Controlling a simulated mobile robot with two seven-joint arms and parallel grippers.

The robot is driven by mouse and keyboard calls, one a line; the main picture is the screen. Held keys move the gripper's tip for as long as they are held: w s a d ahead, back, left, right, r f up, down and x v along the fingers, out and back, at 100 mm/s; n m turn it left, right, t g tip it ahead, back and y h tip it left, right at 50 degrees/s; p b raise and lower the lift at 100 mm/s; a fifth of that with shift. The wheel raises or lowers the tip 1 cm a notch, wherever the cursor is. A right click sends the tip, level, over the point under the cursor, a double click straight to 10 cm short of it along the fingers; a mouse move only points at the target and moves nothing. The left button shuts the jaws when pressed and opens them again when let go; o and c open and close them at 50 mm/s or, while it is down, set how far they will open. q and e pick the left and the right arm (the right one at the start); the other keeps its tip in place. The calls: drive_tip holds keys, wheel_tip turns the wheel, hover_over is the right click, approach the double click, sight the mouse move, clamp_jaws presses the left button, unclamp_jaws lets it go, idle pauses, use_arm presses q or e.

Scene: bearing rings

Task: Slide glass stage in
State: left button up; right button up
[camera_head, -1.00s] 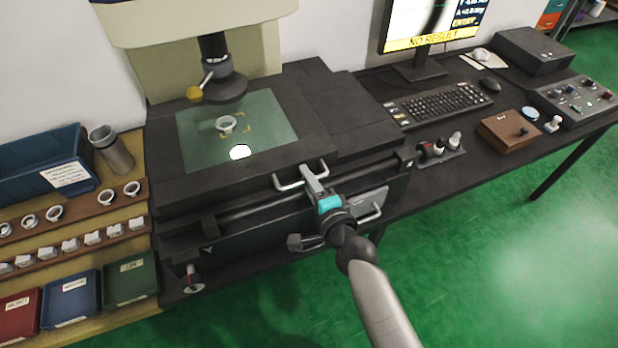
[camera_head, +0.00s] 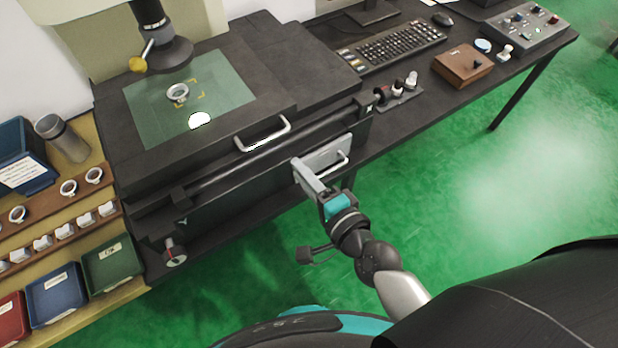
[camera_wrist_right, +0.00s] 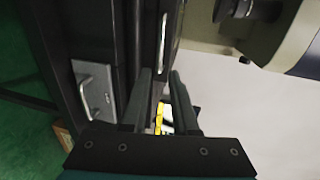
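The glass stage (camera_head: 222,82) is a greenish clear plate in the black top of the machine, with a pale ring (camera_head: 178,93) on it under the lens. Its silver bar handle (camera_head: 263,135) stands at the front edge; it also shows in the wrist view (camera_wrist_right: 163,30), beyond the fingertips. My right gripper (camera_head: 308,178) is in front of the machine, to the right of and lower than the handle, apart from it. In the right wrist view my right gripper (camera_wrist_right: 161,75) has its fingers apart, with nothing held between them. My left gripper is out of view.
A grey panel with a second handle (camera_head: 337,163) lies right behind my right gripper. The lens (camera_head: 165,55) hangs over the stage. A keyboard (camera_head: 395,47), small fittings and a brown box (camera_head: 463,63) are at right. Bins and ring racks are at left. Green floor is open in front.

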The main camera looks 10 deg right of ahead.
drive_tip(key=shift+v, duration=1.1)
